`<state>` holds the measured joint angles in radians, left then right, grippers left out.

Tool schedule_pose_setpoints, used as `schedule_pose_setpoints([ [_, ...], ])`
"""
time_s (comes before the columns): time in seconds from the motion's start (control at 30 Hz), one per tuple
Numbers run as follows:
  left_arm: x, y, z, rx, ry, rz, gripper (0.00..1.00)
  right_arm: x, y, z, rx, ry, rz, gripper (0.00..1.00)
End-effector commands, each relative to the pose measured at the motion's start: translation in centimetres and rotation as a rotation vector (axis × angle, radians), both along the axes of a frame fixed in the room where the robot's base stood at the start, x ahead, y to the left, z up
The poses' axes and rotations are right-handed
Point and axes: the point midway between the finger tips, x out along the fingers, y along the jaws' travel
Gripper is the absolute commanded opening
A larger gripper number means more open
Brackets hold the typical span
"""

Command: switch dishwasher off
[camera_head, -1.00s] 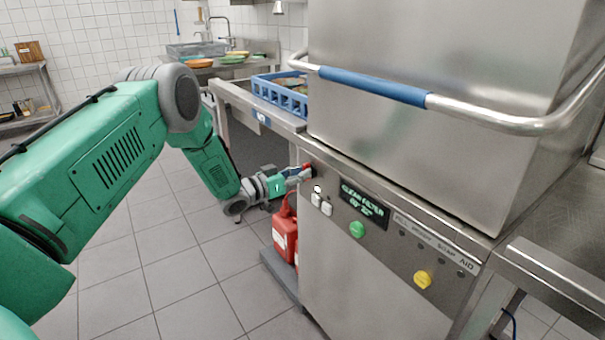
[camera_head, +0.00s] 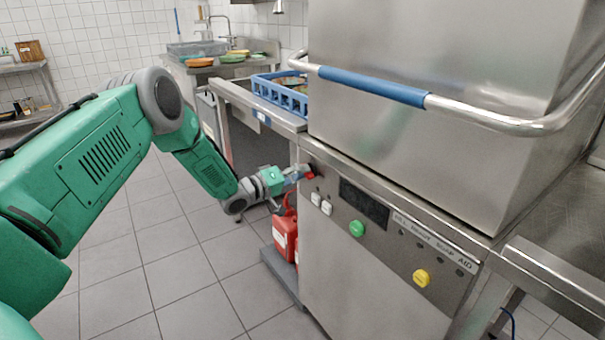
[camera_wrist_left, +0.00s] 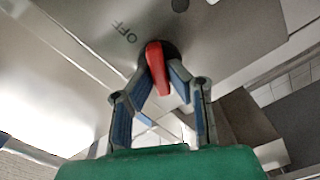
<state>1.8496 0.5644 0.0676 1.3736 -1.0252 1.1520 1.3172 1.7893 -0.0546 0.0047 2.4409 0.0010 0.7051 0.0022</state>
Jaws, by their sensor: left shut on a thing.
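The dishwasher (camera_head: 375,270) is a steel hood machine with a front control panel. Its red rotary switch (camera_head: 311,172) is at the panel's upper left. In the left wrist view the red switch handle (camera_wrist_left: 157,68) sits on a dark round base, with the letters OFF (camera_wrist_left: 129,33) printed on the panel to its left. My left gripper (camera_head: 302,175) is at the switch, and its blue-lined fingers are shut around the handle. The panel display (camera_head: 363,204) is dark. My right gripper is not in view.
White buttons (camera_head: 321,204), a green button (camera_head: 357,228) and a yellow button (camera_head: 421,278) are on the panel. A bar handle (camera_head: 375,87) crosses the hood. Red canisters (camera_head: 285,236) stand below my left gripper. A blue rack (camera_head: 283,94) is on the side table.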

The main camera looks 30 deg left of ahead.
Motion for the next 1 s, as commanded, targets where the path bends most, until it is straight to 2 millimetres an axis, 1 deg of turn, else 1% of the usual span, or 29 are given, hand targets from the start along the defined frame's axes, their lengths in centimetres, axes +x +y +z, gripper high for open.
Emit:
schedule_pose_setpoints([
  [0.03,0.14,0.55,0.22,-0.041,0.010,0.011,0.00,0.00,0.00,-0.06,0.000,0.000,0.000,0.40],
  [0.3,0.20,0.63,0.09,-0.254,0.098,0.013,0.00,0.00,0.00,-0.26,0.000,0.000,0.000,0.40],
  [0.5,0.21,0.64,0.04,-0.369,0.146,0.012,0.00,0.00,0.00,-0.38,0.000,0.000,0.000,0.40],
  [0.7,0.22,0.64,-0.02,-0.441,0.176,0.013,0.00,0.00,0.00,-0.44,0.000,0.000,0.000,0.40],
  [1.0,0.23,0.65,-0.06,-0.477,0.191,0.013,0.00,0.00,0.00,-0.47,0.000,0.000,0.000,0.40],
])
